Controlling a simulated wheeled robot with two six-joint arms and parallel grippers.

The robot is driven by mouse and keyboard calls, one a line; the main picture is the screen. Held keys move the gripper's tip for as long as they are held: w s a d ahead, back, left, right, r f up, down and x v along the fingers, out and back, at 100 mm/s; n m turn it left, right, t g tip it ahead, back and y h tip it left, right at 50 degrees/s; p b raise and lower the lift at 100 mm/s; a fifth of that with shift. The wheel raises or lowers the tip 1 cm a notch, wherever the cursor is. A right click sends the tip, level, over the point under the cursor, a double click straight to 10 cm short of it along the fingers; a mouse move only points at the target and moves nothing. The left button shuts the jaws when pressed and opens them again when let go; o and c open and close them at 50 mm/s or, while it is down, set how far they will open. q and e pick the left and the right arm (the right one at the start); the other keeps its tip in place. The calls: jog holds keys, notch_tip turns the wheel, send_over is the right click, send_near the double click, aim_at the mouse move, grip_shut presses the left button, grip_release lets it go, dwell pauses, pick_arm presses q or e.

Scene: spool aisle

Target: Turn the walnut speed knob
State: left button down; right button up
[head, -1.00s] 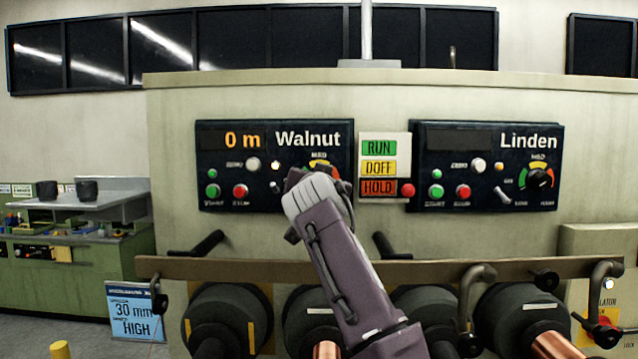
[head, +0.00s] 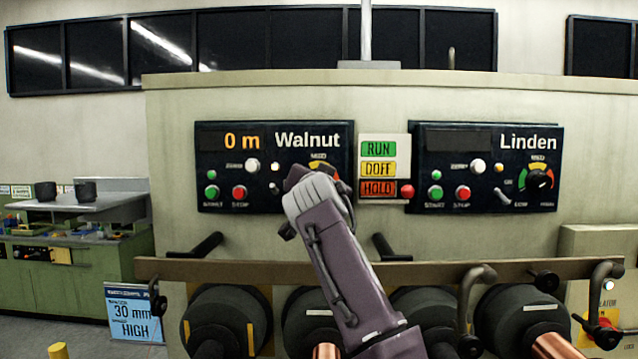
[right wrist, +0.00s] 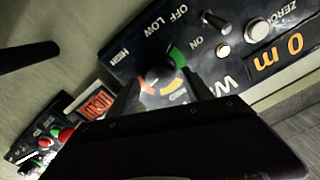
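The walnut speed knob (right wrist: 158,77) is a dark round knob with a grey face on the black Walnut panel (head: 230,185). A green, yellow and orange arc surrounds it, with LOW and HIGH labels close by. In the head view my right gripper (head: 310,178) hides the knob; only part of its coloured arc shows above. In the right wrist view my right gripper (right wrist: 160,85) has its dark fingers one on each side of the knob, apart, with a gap visible between them. I cannot tell whether they touch it. My left gripper is out of view.
The Walnut display reads 0 m. A RUN, DOFF, HOLD sign (head: 378,167) and the similar Linden panel (head: 470,180) are to the right. A brown rail (head: 230,270) with dark handles crosses below. A blue sign (head: 135,313) at left reads 30 mm, HIGH.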

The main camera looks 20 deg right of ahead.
jog(key=shift+w+f, duration=0.15)
jog(key=b+v, duration=0.4)
jog(key=v, duration=0.5)
jog(key=shift+b, duration=0.3)
